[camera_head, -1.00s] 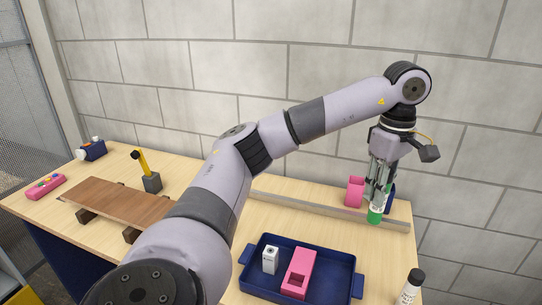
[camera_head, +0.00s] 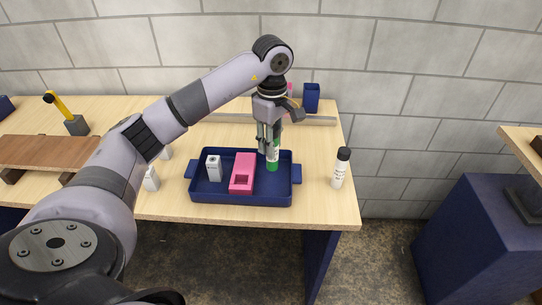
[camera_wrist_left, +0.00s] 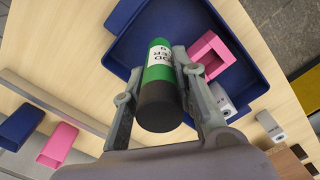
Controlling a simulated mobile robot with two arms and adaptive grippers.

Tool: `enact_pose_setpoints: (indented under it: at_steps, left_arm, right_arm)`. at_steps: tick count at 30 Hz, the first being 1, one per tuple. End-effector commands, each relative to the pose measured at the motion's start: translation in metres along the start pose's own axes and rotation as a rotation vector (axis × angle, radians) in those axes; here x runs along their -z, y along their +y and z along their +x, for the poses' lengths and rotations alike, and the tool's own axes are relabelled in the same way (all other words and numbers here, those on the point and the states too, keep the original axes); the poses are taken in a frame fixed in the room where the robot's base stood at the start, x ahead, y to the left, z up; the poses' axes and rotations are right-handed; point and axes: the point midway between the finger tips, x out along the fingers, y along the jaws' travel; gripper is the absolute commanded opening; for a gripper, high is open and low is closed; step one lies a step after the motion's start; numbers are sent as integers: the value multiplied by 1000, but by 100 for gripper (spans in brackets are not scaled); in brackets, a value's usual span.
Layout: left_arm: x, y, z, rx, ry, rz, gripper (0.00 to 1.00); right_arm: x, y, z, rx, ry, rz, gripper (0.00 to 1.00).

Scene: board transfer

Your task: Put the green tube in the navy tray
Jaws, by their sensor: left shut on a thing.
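The green tube (camera_head: 272,160) is upright in my left gripper (camera_head: 268,142), over the back right part of the navy tray (camera_head: 268,197). In the left wrist view the fingers are shut on both sides of the tube (camera_wrist_left: 160,62), which has a white label and a black end (camera_wrist_left: 160,106) facing the camera. The tray (camera_wrist_left: 195,22) lies beyond it. The tube's lower end falls inside the tray's outline; I cannot tell whether it touches the floor. My right gripper is not in view.
The tray holds a white box (camera_head: 213,168) and a pink holed block (camera_head: 242,174), left of the tube. A black-capped white bottle (camera_head: 341,168) stands right of the tray. A rail (camera_head: 318,121) and a navy cup (camera_head: 311,98) are behind. A wooden board (camera_head: 45,152) lies left.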

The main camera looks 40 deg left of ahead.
Motion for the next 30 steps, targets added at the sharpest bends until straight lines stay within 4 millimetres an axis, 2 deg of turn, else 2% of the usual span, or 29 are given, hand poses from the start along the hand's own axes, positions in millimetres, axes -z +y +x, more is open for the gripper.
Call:
enact_pose_setpoints:
  at_steps: [8, 15, 25, 26, 30]
  left_arm:
    - [0, 0, 23, 2, 0, 1, 0]
    - [0, 0, 52, 1, -1, 0, 0]
    - [0, 0, 57, -1, -1, 0, 0]
    - [0, 0, 57, -1, -1, 0, 27]
    - [0, 0, 56, -1, -1, 0, 36]
  right_arm:
    - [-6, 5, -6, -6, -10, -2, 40]
    - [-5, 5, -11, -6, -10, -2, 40]
    - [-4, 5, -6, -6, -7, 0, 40]
    - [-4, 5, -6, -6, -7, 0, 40]
    - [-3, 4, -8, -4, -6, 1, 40]
